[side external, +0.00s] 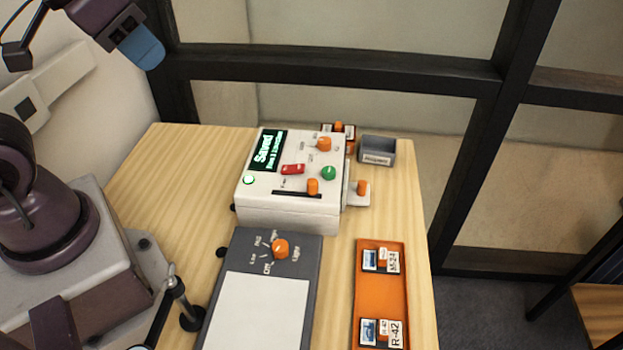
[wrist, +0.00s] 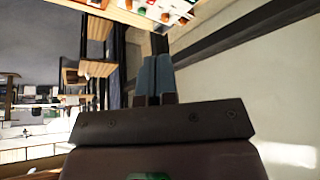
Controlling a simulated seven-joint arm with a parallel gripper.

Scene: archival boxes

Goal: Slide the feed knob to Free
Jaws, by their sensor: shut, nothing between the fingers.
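A white control box (side external: 290,212) stands on the wooden table in the side external view. An orange slider knob (side external: 313,187) sits near the right end of a dark slot on its sloped top. Another orange knob (side external: 362,187) sits on a pale plate at the box's right side. The small labels are too blurred to tell which knob is the feed knob or where Free is. My gripper (side external: 150,55) is shut and empty, high at the upper left, well away from the box. Its blue fingers also show together in the wrist view (wrist: 155,75).
The box also carries a lit screen (side external: 268,151), a red rocker (side external: 292,169), a green button (side external: 328,172) and an orange dial (side external: 324,144). In front are a grey panel (side external: 228,262) and an orange tray (side external: 370,292). A grey bin (side external: 378,150) stands behind.

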